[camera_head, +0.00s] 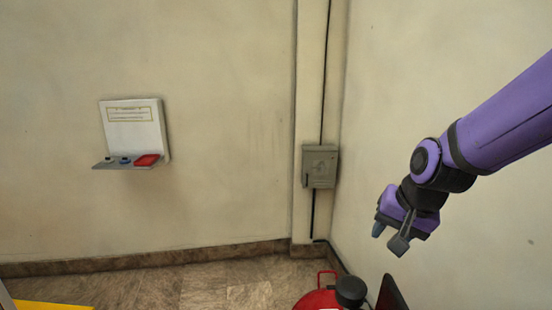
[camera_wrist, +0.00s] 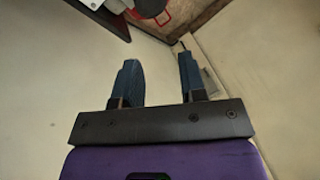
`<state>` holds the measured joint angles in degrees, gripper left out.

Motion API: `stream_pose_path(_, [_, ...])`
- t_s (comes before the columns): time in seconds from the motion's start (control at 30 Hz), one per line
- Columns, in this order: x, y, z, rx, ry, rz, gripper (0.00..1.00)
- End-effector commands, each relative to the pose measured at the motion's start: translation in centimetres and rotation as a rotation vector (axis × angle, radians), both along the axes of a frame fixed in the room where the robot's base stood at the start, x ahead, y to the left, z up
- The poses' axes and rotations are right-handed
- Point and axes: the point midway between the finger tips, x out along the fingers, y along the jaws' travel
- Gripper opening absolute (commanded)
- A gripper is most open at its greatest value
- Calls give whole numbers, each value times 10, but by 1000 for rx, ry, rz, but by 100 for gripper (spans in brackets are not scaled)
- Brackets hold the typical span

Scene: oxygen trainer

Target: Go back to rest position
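My purple arm reaches in from the right side of the head view. My gripper (camera_head: 387,238) hangs in the air in front of the right wall, above and to the right of a red rounded object. In the wrist view my gripper (camera_wrist: 158,75) shows two dark fingers standing well apart with nothing between them. It is open and empty, and it touches nothing that I can see.
A white wall panel with a shelf (camera_head: 118,165) holds small items and a red piece (camera_head: 147,160). A grey box (camera_head: 320,166) is on the corner column. A red object (camera_head: 321,299) with a black top stands low at the front. A yellow edge (camera_head: 45,306) shows at lower left.

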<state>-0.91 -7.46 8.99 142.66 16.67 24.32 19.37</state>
Motion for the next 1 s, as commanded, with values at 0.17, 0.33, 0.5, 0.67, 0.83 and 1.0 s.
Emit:
stream_pose_path(0.17, [-31,-19,43,-68,-53,96,38])
stream_pose_path(0.33, [-64,-38,75,-138,-88,178,38])
stream_pose_path(0.5, [-101,-56,102,-212,-121,250,38])
stream_pose_path(0.67, [-133,-71,118,-270,-138,300,38])
stream_pose_path(0.83, [-153,-81,126,-305,-145,329,38])
stream_pose_path(1.0, [-158,-83,127,-315,-144,337,38])
